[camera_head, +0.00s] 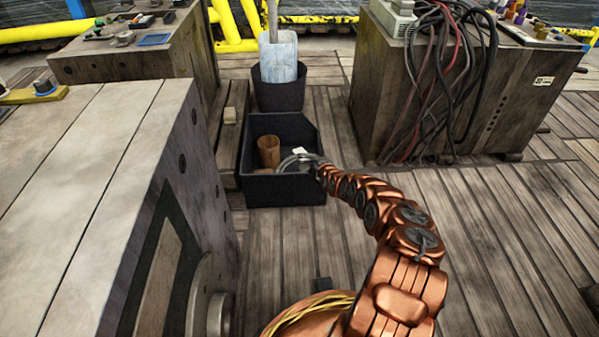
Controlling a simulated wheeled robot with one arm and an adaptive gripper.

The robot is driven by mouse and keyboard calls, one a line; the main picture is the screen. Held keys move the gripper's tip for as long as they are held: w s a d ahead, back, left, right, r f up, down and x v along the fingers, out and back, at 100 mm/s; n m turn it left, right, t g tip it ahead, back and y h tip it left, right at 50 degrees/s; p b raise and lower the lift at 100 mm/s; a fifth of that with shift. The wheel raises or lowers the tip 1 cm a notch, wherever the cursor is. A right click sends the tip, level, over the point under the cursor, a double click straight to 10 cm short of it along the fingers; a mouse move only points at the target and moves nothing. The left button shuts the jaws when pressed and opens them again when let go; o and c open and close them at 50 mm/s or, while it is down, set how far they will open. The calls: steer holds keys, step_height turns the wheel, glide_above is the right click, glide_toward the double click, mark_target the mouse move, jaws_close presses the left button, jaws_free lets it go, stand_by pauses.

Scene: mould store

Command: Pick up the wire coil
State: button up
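A dark open bin (284,190) stands on the plank floor in the middle of the view. A thin grey curved loop (292,160), which looks like the wire coil, shows inside it at the right. My copper segmented arm reaches in from the lower right, and its end with my gripper (312,163) is over the bin's right side, right at the loop. The gripper is small and overlaps the loop, so I cannot tell whether its fingers are apart or closed on it. The lower part of the loop is partly hidden.
A brown cylinder (268,151) and a small white piece (299,150) are also in the bin. A dark bucket (278,95) stands behind. A wooden block with hanging cables (440,75) is at right; a large pale block (90,170) fills the left. Floor at right is clear.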

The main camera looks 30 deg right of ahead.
jaws_close()
step_height(320, 180, up, 10)
steer(key=p, duration=0.4)
stand_by(0.6)
